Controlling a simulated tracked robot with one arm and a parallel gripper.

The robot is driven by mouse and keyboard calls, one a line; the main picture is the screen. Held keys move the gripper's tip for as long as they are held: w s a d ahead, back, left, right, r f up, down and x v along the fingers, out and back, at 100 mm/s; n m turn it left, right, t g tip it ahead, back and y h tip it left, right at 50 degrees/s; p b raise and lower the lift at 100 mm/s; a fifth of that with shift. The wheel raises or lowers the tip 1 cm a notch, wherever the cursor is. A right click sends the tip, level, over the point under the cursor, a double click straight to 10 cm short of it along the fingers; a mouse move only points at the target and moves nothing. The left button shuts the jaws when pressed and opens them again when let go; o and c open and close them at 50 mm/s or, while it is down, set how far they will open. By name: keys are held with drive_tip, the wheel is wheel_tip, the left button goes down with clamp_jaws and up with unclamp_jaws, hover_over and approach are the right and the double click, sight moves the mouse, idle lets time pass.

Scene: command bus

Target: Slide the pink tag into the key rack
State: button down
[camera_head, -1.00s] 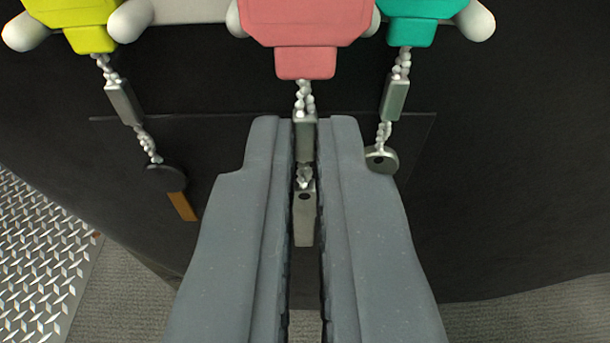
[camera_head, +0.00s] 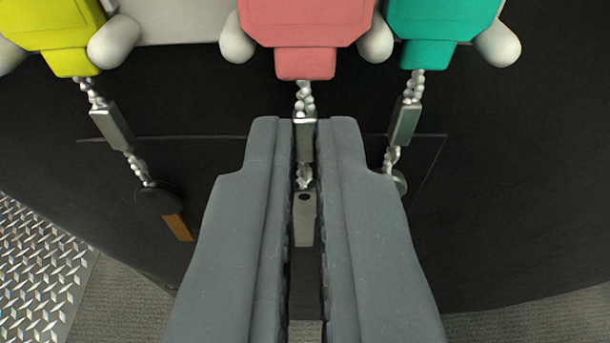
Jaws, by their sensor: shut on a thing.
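The pink tag (camera_head: 305,35) is at the top middle of the view, its narrow end toward me. A short chain with a metal link (camera_head: 304,135) and a key (camera_head: 304,218) hangs from it. My gripper (camera_head: 305,125) is shut on the metal link of this chain, just below the tag. The key hangs between the fingers. The key rack (camera_head: 180,22) shows as a pale strip with rounded white pegs at the top edge. The pink tag lies between two pegs, overlapping the strip in the picture. Its upper end is cut off, so I cannot tell how far it is in.
A yellow tag (camera_head: 60,35) hangs at left with a dark key (camera_head: 160,203). A teal tag (camera_head: 435,30) hangs at right, its key mostly behind my right finger. A dark panel (camera_head: 480,180) fills the background. Diamond-plate metal (camera_head: 40,265) is at lower left.

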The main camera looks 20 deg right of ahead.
drive_tip(key=shift+w+d, duration=0.2)
drive_tip(key=shift+w, duration=0.2)
idle(0.5)
drive_tip(key=shift+f+p, duration=0.1)
drive_tip(key=shift+p, duration=0.25)
idle(0.3)
drive_tip(key=c, duration=1.5)
unclamp_jaws()
drive_tip(key=shift+f+p+v, duration=0.15)
drive_tip(key=shift+p+v, duration=0.45)
drive_tip(key=shift+v, duration=0.15)
drive_tip(key=shift+f+p+v, duration=0.1)
drive_tip(key=shift+p+v, duration=0.5)
drive_tip(key=shift+v, duration=0.15)
drive_tip(key=p+v, duration=0.4)
drive_tip(key=f+p+v, duration=0.1)
drive_tip(key=v, duration=0.1)
drive_tip(key=shift+s+a+f+p, duration=0.1)
drive_tip(key=shift+s+p, duration=0.3)
drive_tip(key=shift+s, duration=0.05)
